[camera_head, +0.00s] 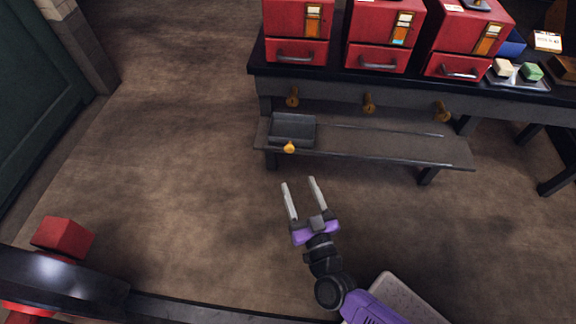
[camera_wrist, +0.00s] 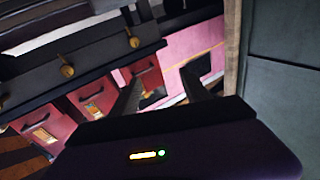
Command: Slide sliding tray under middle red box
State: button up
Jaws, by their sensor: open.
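The sliding tray (camera_head: 293,128) is a dark grey shallow tray with a round brass knob on its front. It sits at the left end of the low shelf, below the left red box (camera_head: 297,22). The middle red box (camera_head: 382,28) stands on the bench top, with a handled drawer front at its base. The right red box (camera_head: 470,35) stands beside it. My gripper (camera_head: 302,186) is open and empty, in front of the shelf and apart from the tray. In the wrist view its two dark fingers (camera_wrist: 160,95) are spread, with red boxes beyond them.
The low shelf (camera_head: 385,148) has a rail line and is bare right of the tray. Brass knobs (camera_head: 369,103) stick out under the bench edge. Small blocks (camera_head: 530,71) lie at the bench's right. A red block (camera_head: 63,237) is at lower left. The floor between is clear.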

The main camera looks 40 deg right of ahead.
aim_at(289, 150)
jog(key=w+d+f+m+g+h+b, duration=0.1)
jog(key=w+d+f+g+b, duration=0.1)
jog(key=w+d+f+b, duration=0.2)
jog(key=w+d+f+m+g+h+b, duration=0.1)
jog(key=w+d+f+g+h+b, duration=0.1)
jog(key=w+d+f+b, duration=0.2)
jog(key=w+d+f+m+g+h+b, duration=0.2)
jog(key=w+d+f+b, duration=0.2)
jog(key=w+f, duration=0.3)
jog(key=shift+w+d+f, duration=0.1)
jog(key=shift+w+d, duration=0.25)
jog(key=shift+w, duration=0.35)
jog(key=shift+w+d+f, duration=0.1)
jog(key=shift+w+d, duration=0.25)
jog(key=shift+w, duration=0.3)
jog(key=shift+w+d+r, duration=0.1)
jog(key=shift+w+d, duration=0.3)
jog(key=shift+d, duration=0.05)
grip_shut()
